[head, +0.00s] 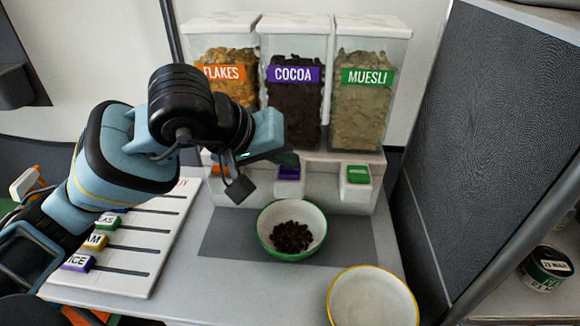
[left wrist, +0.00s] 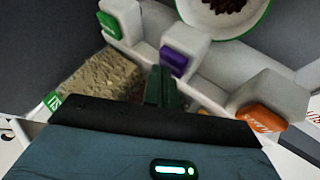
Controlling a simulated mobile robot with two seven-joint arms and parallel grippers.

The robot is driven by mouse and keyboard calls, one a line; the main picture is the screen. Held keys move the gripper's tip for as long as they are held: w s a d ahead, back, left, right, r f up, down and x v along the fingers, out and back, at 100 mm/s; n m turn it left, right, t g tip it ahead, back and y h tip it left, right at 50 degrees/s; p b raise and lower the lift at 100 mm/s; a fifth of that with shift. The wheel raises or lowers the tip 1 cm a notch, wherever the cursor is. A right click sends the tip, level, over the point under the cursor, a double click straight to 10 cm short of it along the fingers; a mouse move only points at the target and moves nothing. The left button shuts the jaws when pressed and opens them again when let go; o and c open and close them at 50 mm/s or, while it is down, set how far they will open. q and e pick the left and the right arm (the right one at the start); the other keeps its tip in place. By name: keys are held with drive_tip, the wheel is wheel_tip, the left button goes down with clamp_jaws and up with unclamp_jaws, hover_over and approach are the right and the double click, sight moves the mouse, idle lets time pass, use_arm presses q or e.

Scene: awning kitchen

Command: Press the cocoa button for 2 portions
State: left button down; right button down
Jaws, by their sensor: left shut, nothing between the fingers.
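The dispenser holds three clear bins; the middle one is the cocoa bin (head: 294,105) with a purple label. Its purple cocoa button (head: 289,172) is on the ledge below, partly behind my left gripper (head: 290,158). In the left wrist view the purple button (left wrist: 173,61) is close beside the shut fingertips (left wrist: 160,82); I cannot tell whether they touch. The left gripper is shut and empty. A white bowl with a green rim (head: 313,247) stands below with a small heap of dark cocoa pieces (head: 292,236); it also shows in the left wrist view (left wrist: 205,20). My right gripper is not in view.
The green muesli button (head: 358,174) is to the right, and the orange flakes button (head: 220,170) is to the left, partly covered by my arm. A yellow-rimmed bowl (head: 372,298) stands at front right. A slider board (head: 140,240) lies left. A dark panel (head: 480,140) closes off the right.

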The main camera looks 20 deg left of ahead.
sight(284, 172)
use_arm(q)
drive_tip(key=shift+f, duration=0.3)
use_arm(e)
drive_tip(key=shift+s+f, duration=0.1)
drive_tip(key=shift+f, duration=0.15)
use_arm(q)
drive_tip(key=shift+r+p, duration=0.4)
drive_tip(key=shift+r, duration=0.55)
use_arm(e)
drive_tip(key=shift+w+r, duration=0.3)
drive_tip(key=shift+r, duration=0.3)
